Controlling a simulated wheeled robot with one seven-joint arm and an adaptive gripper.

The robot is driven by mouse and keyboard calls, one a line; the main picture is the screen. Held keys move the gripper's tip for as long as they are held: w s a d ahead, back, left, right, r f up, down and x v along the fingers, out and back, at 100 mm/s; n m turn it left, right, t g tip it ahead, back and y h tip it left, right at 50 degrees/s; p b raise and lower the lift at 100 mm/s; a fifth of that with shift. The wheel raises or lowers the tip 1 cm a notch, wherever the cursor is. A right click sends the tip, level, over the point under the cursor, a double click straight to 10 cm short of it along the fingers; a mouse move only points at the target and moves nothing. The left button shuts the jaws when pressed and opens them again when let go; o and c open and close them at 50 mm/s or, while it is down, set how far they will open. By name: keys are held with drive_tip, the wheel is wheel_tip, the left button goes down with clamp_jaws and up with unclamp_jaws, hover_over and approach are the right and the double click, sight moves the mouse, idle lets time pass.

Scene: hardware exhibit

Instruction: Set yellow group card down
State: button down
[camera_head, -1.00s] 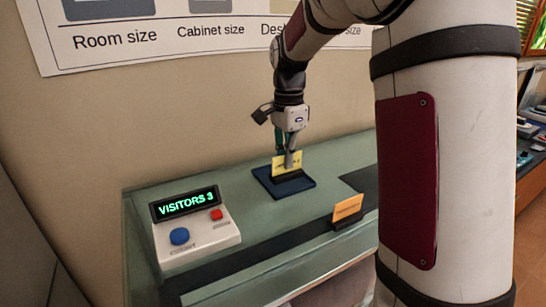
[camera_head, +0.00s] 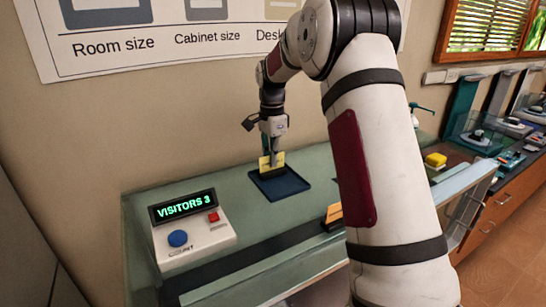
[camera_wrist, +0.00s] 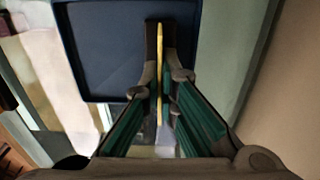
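The yellow group card (camera_head: 272,161) stands upright over the back left part of a dark blue tray (camera_head: 290,192) on the counter. In the wrist view the card (camera_wrist: 160,45) shows edge-on as a thin yellow strip, with a dark base at its sides. The tray (camera_wrist: 85,55) lies beneath it there. My gripper (camera_head: 272,148) is above the card, pointing down. In the wrist view its fingers (camera_wrist: 162,78) are closed together on either side of the card. I cannot tell whether the card's base touches the tray.
A visitor counter box (camera_head: 195,222) reading "VISITORS 3" stands front left. An orange card (camera_head: 334,213) in a dark holder is near the counter's front edge, partly behind my arm. The tray's front and right are clear. A yellow object (camera_head: 435,160) sits farther right.

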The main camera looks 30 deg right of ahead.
drive_tip(key=shift+f, duration=0.1)
drive_tip(key=c, duration=2.3)
unclamp_jaws()
drive_tip(key=shift+f, duration=0.1)
drive_tip(key=o, duration=0.5)
